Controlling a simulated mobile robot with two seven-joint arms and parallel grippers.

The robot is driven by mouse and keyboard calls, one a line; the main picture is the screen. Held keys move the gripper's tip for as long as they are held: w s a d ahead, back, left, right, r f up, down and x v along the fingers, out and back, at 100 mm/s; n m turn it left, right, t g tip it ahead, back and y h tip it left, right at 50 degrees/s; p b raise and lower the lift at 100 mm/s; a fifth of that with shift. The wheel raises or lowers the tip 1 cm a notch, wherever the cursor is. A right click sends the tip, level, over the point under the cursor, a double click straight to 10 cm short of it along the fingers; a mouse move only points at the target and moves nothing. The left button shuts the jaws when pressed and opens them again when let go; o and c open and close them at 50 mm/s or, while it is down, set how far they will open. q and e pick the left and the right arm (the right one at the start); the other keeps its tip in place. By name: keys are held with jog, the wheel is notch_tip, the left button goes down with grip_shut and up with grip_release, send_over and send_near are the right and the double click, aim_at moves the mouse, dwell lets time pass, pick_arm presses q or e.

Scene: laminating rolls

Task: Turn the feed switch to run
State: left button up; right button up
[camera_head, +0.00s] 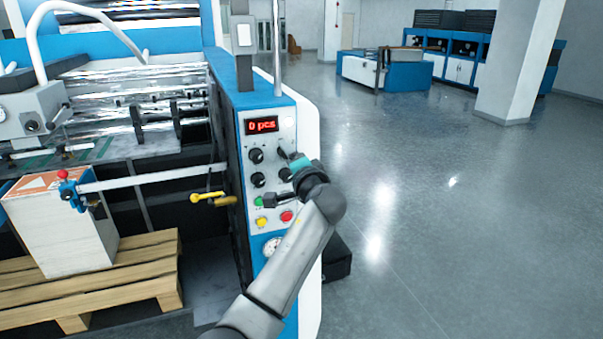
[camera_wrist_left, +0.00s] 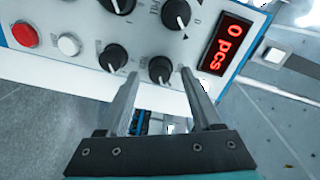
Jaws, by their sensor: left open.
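The control panel (camera_head: 246,137) on the blue machine has a red "0 pcs" display (camera_head: 262,125) and several black rotary knobs. Labels are too small to tell which knob is the feed switch. My left gripper (camera_head: 297,161) is at the panel's right side, partly hiding it. In the left wrist view its open fingers (camera_wrist_left: 160,74) are on either side of the upper-right knob (camera_wrist_left: 161,69); I cannot tell whether they touch it. Another knob (camera_wrist_left: 113,57) is just left of the fingers, and one (camera_wrist_left: 175,14) lies beyond. My right gripper is out of view.
Below the knobs are a red button (camera_head: 286,216), a yellow button (camera_head: 262,222) and a green button (camera_head: 258,201). A yellow handle (camera_head: 208,197) sticks out left of the panel. A wooden pallet (camera_head: 95,285) carries a white stack.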

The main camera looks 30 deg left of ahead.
pick_arm(q)
jog(key=b+v, duration=0.3)
jog(key=v, duration=1.1)
jog(key=shift+s, duration=0.2)
jog(key=shift+d, duration=0.1)
